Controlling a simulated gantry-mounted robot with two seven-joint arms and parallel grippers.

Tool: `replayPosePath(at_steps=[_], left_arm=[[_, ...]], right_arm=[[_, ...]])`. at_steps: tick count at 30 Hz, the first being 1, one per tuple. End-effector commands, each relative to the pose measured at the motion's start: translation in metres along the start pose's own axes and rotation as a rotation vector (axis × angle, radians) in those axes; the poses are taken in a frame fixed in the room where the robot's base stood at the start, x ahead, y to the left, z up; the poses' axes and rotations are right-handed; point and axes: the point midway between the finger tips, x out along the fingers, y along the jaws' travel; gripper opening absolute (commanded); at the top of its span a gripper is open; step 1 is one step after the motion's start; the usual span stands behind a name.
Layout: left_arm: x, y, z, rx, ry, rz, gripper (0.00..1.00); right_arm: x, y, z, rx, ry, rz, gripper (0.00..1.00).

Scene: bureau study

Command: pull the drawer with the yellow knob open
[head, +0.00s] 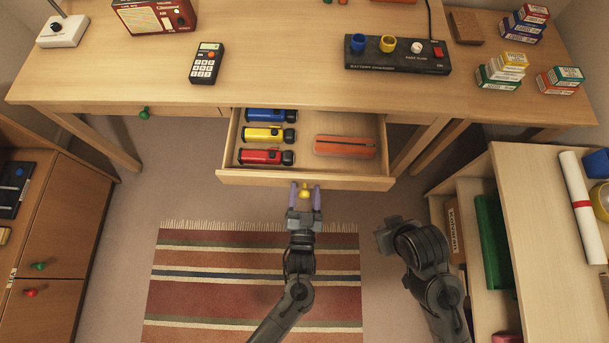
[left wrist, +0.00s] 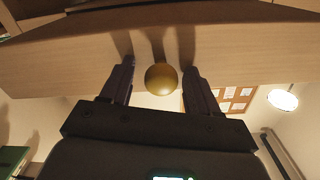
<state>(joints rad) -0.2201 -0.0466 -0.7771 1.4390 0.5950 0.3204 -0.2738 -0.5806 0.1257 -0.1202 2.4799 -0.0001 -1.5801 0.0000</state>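The drawer (head: 300,180) under the desk stands pulled out, with its inside showing. Its yellow knob (head: 304,193) is on the middle of the front panel; it also shows as a round ball in the left wrist view (left wrist: 161,79). My left gripper (head: 305,190) is at the knob, one finger on each side. In the left wrist view (left wrist: 160,72) the fingers are apart, with a gap visible on both sides of the knob. My right gripper (head: 385,240) is over the floor right of the rug, away from the drawer; its fingers do not show clearly.
The drawer holds blue, yellow and red flashlights (head: 262,134) and an orange case (head: 344,146). A closed drawer with a green knob (head: 144,113) is to the left. A cabinet (head: 60,220) stands left, a shelf unit (head: 540,200) right. The striped rug (head: 210,265) lies below.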

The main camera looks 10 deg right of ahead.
Motion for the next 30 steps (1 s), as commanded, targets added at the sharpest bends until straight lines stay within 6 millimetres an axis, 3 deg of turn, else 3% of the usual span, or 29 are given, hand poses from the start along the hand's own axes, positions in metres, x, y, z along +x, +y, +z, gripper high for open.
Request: replayPosePath(at_steps=[11,24,30], left_arm=[[-0.009,0.000,0.002,0.001,-0.004,0.001,0.60],[-0.079,0.000,0.001,0.000,-0.005,0.001,0.60],[-0.101,0.000,0.001,0.000,-0.003,0.001,0.60]], right_arm=[[-0.001,0.000,0.000,0.001,0.000,0.000,0.00],[-0.006,-0.002,-0.003,0.008,0.001,-0.006,0.00],[-0.007,-0.002,-0.003,0.009,0.001,-0.007,0.00]])
